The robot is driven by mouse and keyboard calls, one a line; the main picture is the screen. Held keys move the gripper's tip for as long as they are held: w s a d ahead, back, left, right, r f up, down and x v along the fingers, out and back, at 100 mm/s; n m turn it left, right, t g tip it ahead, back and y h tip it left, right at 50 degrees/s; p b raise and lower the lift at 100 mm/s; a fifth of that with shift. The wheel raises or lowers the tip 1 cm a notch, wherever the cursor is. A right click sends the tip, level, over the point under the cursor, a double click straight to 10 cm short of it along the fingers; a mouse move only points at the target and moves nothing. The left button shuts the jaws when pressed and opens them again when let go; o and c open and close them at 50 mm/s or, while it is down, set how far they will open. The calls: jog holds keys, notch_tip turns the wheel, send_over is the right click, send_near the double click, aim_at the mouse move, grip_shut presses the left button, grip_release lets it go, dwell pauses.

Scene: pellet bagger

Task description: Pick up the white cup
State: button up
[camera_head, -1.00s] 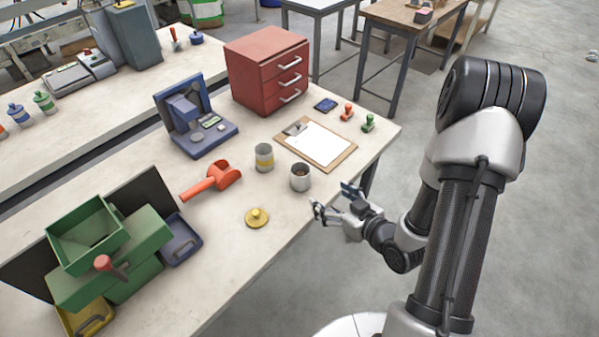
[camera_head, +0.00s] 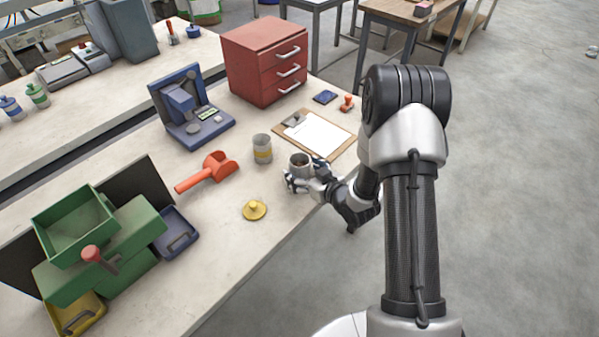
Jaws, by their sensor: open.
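A pale whitish-grey cup (camera_head: 300,160) with something brown inside stands upright on the workbench (camera_head: 225,262), near its right edge. My gripper (camera_head: 305,180) is open at this cup, with its fingers around the near side and hiding the lower part. I cannot tell whether the fingers touch it.
A yellow knobbed lid (camera_head: 254,210) lies in front left of the cup. An orange scoop (camera_head: 207,173) lies farther left. A clipboard (camera_head: 318,133) lies behind the cup, and a red drawer cabinet (camera_head: 265,62) stands beyond it. The bench front is clear.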

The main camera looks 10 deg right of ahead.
jog(key=shift+x, duration=0.9)
jog(key=shift+c, duration=0.2)
jog(key=shift+r, duration=0.1)
jog(key=c, duration=1.2)
jog(key=shift+o, duration=0.2)
